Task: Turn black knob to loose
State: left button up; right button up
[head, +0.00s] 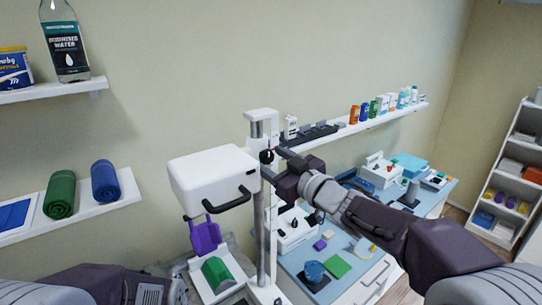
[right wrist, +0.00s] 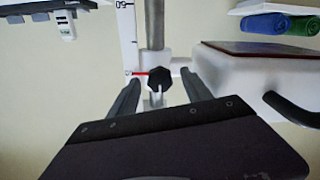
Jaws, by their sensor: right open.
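The black knob (right wrist: 160,78) is a small dark faceted knob on a white clamp on the grey post. It also shows in the head view (head: 266,156), partly beside my fingers. My right gripper (right wrist: 161,80) is open. Its two fingers point at the knob, one on each side in the right wrist view; I cannot tell whether they reach around it or stop just short. In the head view my right gripper (head: 273,163) is close to the post. Part of my left arm shows at the bottom left, but its gripper is out of sight.
A white box-shaped head (head: 212,178) with a black handle hangs left of the grey post (head: 262,225). A scale strip (right wrist: 127,35) with a red pointer (right wrist: 141,73) stands beside the knob. A blue-topped table (head: 340,262) holds several items at right. Wall shelves are behind.

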jog(key=shift+w+a, duration=0.2)
jog(key=shift+w, duration=0.05)
jog(key=shift+s+d, duration=0.1)
jog(key=c, duration=0.3)
grip_shut()
